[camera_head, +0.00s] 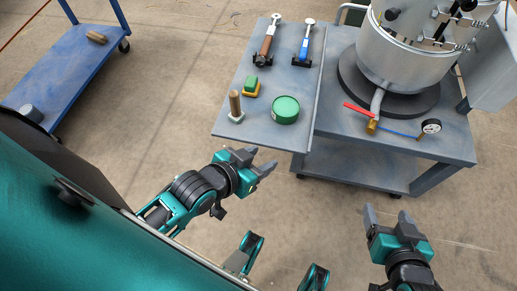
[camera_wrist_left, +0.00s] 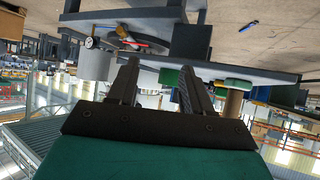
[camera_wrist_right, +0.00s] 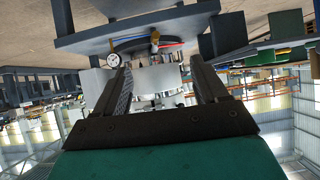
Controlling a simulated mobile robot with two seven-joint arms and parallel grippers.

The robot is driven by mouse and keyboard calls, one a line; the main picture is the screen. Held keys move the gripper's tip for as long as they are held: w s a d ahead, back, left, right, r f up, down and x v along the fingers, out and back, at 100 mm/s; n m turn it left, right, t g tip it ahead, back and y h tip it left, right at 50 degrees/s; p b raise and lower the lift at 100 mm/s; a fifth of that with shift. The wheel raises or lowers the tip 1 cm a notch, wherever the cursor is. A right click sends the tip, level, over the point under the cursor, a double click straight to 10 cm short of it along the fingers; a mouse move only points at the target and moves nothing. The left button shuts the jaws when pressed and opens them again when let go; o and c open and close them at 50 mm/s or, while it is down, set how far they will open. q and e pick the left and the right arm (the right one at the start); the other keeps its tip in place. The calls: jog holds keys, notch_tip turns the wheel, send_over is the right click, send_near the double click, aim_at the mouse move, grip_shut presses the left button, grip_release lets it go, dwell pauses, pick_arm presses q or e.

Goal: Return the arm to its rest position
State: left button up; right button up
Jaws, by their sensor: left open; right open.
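My left gripper (camera_head: 262,163) is open and empty, in front of and below the near edge of the grey cart. Its two fingers also show apart in the left wrist view (camera_wrist_left: 158,85), with nothing between them. My right gripper (camera_head: 387,216) is open and empty over the floor, in front of the cart's right part. Its spread fingers show in the right wrist view (camera_wrist_right: 160,85). Both arms are clear of the cart and of the things on it.
The grey cart (camera_head: 335,115) carries a metal vessel (camera_head: 395,55) with a red-handled valve (camera_head: 359,110) and a gauge (camera_head: 431,126). Its left shelf holds a green round container (camera_head: 285,109), a brush (camera_head: 235,106) and several tools. A blue cart (camera_head: 70,65) stands at left. Floor between is clear.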

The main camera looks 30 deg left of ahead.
pick_arm(q)
jog(key=shift+y, duration=0.5)
jog(key=shift+s+a+r+p, duration=0.25)
jog(key=shift+a+r+p, duration=0.4)
jog(key=shift+p, duration=0.85)
jog(key=shift+s+a+r+p, duration=0.25)
jog(key=shift+r+p, duration=0.65)
jog(key=shift+p, duration=0.55)
jog(key=shift+s+a+r+p, duration=0.2)
jog(key=shift+a+r+p, duration=0.45)
jog(key=shift+p, duration=0.85)
pick_arm(e)
jog(key=shift+h, duration=0.5)
jog(key=shift+s+d+r, duration=0.25)
jog(key=shift+d+r, duration=0.25)
jog(key=shift+r, duration=0.25)
jog(key=shift+s+d+r, duration=0.3)
jog(key=shift+d+r, duration=0.15)
jog(key=shift+r, duration=0.35)
jog(key=shift+s+d+r, duration=0.25)
jog(key=shift+d+r, duration=0.25)
jog(key=shift+r, duration=0.25)
pick_arm(q)
jog(key=shift+d+r, duration=0.15)
